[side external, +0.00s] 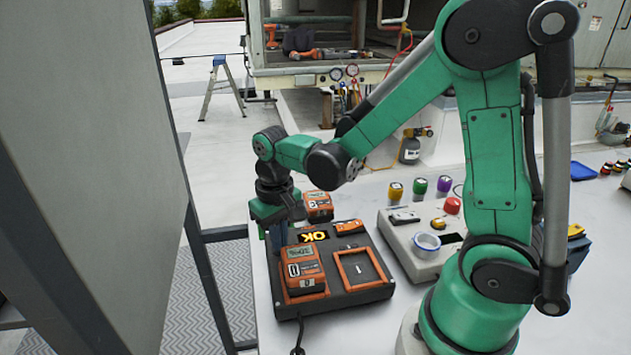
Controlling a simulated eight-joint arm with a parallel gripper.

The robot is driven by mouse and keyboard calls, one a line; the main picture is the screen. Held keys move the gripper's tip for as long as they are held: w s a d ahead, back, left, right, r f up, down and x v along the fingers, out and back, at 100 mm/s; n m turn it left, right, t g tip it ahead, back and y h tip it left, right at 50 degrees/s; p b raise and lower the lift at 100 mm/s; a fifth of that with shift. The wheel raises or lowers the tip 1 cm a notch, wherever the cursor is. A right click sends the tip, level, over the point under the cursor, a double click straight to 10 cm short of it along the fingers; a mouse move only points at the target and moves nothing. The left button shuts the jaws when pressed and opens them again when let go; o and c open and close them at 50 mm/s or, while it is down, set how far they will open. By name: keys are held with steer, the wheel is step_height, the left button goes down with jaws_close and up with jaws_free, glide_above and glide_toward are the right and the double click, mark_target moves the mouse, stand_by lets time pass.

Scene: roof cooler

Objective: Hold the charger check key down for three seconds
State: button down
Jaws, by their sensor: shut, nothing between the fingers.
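The charger (378,288) is a dark, flat station on the white table, with a battery bay on each side. An orange battery (303,268) sits in the left bay; the right bay (357,269) is an empty orange frame. A yellow "OK" (313,237) shows on a dark panel at its back. An orange part (350,227) is at the back right; I cannot tell whether this is the check key. My gripper (281,238) is shut and empty, pointing down at the charger's back left corner. Its tips are partly hidden, so contact is unclear.
Another orange battery (319,205) stands just behind the charger. A cable leaves the charger's front. A grey panel (75,130) stands at left.

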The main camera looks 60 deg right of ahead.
stand_by(0.3)
step_height(320, 180, up, 10)
stand_by(0.9)
steer(key=s+n+t, duration=0.1)
steer(key=t, duration=0.1)
steer(key=s+a+n+t, duration=0.1)
steer(key=t, duration=0.1)
steer(key=s+f+n+t, duration=0.1)
steer(key=t, duration=0.2)
steer(key=shift+s+a, duration=0.35)
steer(key=shift+a, duration=0.05)
